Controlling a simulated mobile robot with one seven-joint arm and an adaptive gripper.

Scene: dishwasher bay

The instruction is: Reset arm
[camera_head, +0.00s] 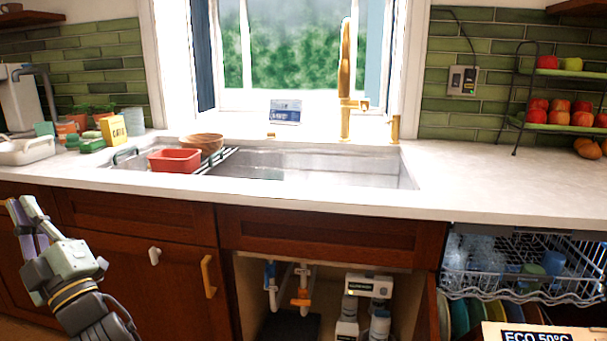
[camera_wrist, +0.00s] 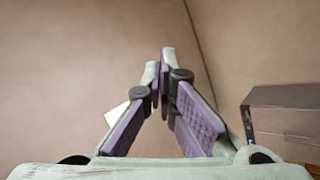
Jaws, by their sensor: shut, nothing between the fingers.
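My gripper (camera_head: 22,212) is at the far left in the head view, in front of the dark wooden cabinets and below the countertop. In the wrist view, its two purple-padded fingers (camera_wrist: 160,75) come together at the tips with nothing between them. The wrist view faces a plain tan surface with a dark seam, and no object is close to the fingertips.
The sink (camera_head: 320,165) holds a red tub (camera_head: 175,161). The cabinet (camera_head: 345,262) below it stands open, with bottles inside. At right, the dishwasher rack (camera_head: 480,285) is out, holding glasses and cups. A fruit stand (camera_head: 517,122) stands on the counter (camera_head: 480,185).

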